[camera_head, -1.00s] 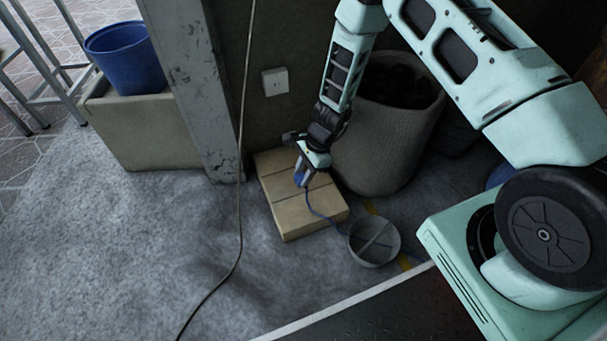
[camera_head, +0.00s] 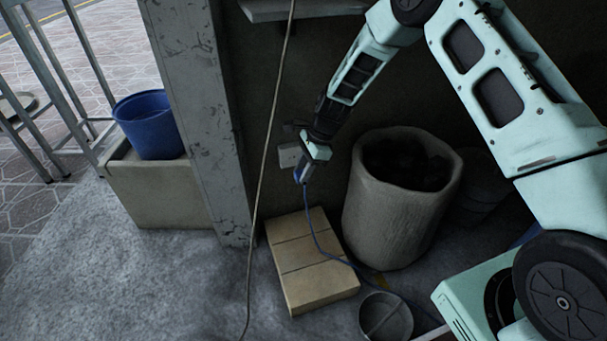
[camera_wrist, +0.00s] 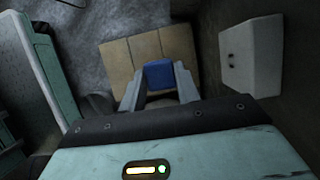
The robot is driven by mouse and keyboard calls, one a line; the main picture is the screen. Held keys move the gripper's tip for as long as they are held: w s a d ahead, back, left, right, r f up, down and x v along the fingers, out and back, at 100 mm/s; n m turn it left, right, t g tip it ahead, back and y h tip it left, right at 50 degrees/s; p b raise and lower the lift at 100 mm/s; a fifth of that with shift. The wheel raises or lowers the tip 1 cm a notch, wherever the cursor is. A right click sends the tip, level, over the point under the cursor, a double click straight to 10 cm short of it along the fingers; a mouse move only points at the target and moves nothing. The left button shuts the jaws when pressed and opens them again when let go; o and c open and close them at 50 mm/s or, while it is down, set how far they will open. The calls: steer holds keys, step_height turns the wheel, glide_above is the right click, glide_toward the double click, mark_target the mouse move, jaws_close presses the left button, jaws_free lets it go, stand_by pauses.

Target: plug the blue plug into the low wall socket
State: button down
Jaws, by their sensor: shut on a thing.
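My gripper (camera_head: 303,172) is shut on the blue plug (camera_head: 297,174) and holds it above the pale block stack, in front of the wall. In the wrist view the blue plug (camera_wrist: 159,74) sits between the two fingers of my gripper (camera_wrist: 158,88). A blue cord (camera_head: 315,226) hangs from it and runs down over the blocks. The low wall socket (camera_head: 288,155) is a white box on the dark wall, partly hidden behind my gripper. In the wrist view the socket (camera_wrist: 252,55) is to the right of the plug, apart from it, with small dark holes on its face.
The pale block stack (camera_head: 312,277) lies on the floor below. A tall rough pot (camera_head: 395,215) stands close on the right, with a round grey bowl (camera_head: 386,318) in front. A loose cable (camera_head: 264,160) hangs by the pillar (camera_head: 195,100). A blue bucket (camera_head: 150,125) stands left.

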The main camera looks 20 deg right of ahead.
steer(key=w+b, duration=0.3)
steer(key=w, duration=0.2)
steer(key=shift+w, duration=0.4)
steer(key=shift+w+r, duration=0.15)
stand_by(0.8)
